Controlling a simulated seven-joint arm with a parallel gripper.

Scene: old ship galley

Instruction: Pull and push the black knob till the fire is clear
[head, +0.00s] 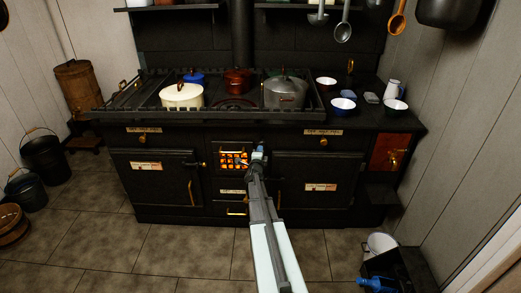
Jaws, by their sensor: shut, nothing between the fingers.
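The black stove (300,218) stands against the back wall. The fire (231,160) glows orange behind a dark grate in the middle of its front, between two large doors. My arm reaches up from the bottom of the head view. My gripper (258,153) is at the right edge of the fire opening, close to the stove front. It is shut and nothing shows between its fingers. I cannot make out the black knob; my gripper and arm cover part of the stove front there. Whether the gripper touches anything is too small to tell.
The left door (150,185) and right door (315,170) are closed. A brass handle (237,211) sits low under the fire. A cream pot (182,96) and grey pot (285,92) stand on top. A white bucket (380,244) is at right. The floor in front is mostly clear.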

